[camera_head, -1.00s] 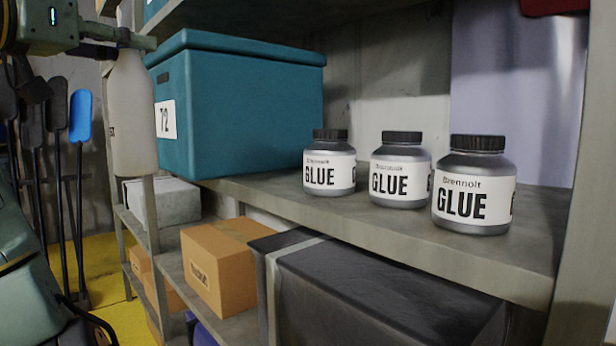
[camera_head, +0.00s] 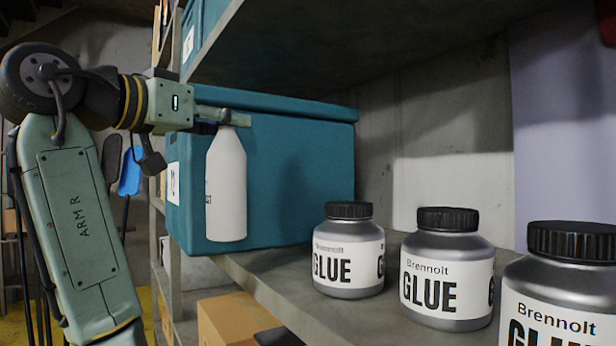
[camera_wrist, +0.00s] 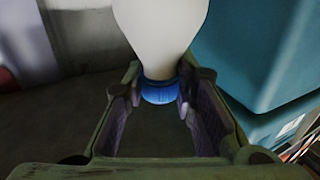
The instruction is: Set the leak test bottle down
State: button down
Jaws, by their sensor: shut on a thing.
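The leak test bottle (camera_head: 226,190) is white, upright and hangs from my gripper (camera_head: 228,118) in the head view. My gripper is shut on its top end. In the wrist view the bottle's white body (camera_wrist: 160,35) and blue cap (camera_wrist: 159,92) show, with the gripper fingers (camera_wrist: 160,98) on both sides of the neck. The bottle is in front of the teal box's face. Its base is seen against the box, near the level of the shelf (camera_head: 275,268); I cannot tell a gap or contact with the shelf.
The teal box (camera_head: 300,170) stands on the shelf behind the bottle. Three glue jars stand to the right: near (camera_head: 560,290), middle (camera_head: 447,275) and left (camera_head: 348,255). A shelf post (camera_head: 172,240) is left of the bottle. A cardboard box (camera_head: 235,320) sits on the lower shelf.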

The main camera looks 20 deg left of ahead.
jog(key=w+d+f+p, duration=0.3)
jog(key=w+d, duration=0.4)
jog(key=d, duration=0.3)
jog(key=shift+w+f, duration=0.4)
jog(key=shift+f, duration=0.4)
jog(key=c, duration=1.8)
grip_release()
jog(key=shift+f, duration=0.2)
jog(key=o, duration=0.5)
jog(key=shift+s+r, duration=0.1)
jog(key=shift+r, duration=0.05)
